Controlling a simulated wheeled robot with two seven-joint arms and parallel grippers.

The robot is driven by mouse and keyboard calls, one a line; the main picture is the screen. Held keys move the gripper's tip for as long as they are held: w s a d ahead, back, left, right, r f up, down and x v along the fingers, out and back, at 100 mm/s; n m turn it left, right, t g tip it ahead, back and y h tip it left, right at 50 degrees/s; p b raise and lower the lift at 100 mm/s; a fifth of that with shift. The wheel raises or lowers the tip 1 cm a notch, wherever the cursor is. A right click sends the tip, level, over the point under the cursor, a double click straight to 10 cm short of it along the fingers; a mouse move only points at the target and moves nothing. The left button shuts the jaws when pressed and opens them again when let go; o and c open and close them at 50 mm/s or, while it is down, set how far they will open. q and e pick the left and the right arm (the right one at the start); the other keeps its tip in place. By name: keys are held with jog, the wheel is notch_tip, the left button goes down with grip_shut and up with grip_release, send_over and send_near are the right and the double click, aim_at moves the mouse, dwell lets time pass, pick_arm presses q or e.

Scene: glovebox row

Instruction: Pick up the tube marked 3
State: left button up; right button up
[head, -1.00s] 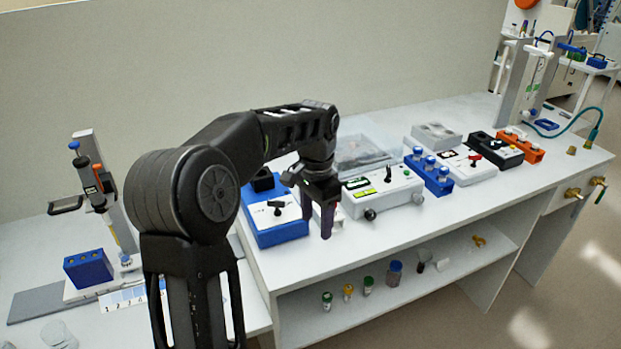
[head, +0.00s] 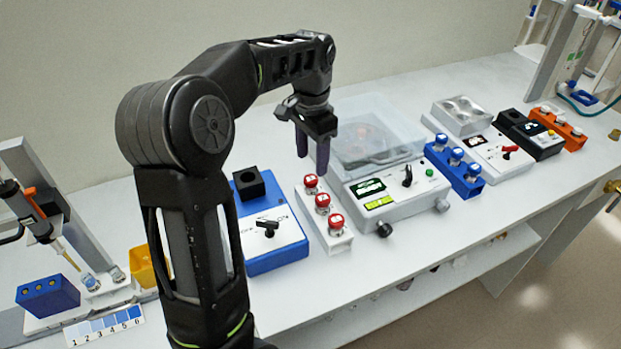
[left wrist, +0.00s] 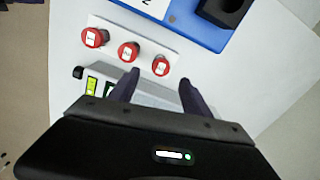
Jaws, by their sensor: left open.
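Three red-capped tubes stand in a white rack (head: 341,243) between a blue device and a grey-white device: a far one (head: 310,182), a middle one (head: 322,201) and a near one (head: 337,222). Each cap bears a small white label; I cannot read the numbers surely. In the left wrist view the caps line up as left (left wrist: 95,37), middle (left wrist: 128,51) and right (left wrist: 160,66). My left gripper (head: 312,157) is open and empty, above the far end of the rack. In the left wrist view its fingers (left wrist: 158,82) frame the right cap's side. My right gripper is not in view.
The blue device (head: 266,232) with a black knob stands left of the rack. The grey-white device (head: 392,200) with a clear lid is close on its right. A blue rack of tubes (head: 456,168) stands further right.

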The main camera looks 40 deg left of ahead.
aim_at(311, 179)
pick_arm(q)
jog(key=shift+s+d, duration=0.1)
jog(key=shift+f, duration=1.3)
jog(key=shift+f+p, duration=0.45)
jog(key=shift+f, duration=0.1)
notch_tip(311, 179, down, 4)
jog(key=shift+f+p, duration=0.1)
jog(key=shift+p, duration=0.4)
grip_shut()
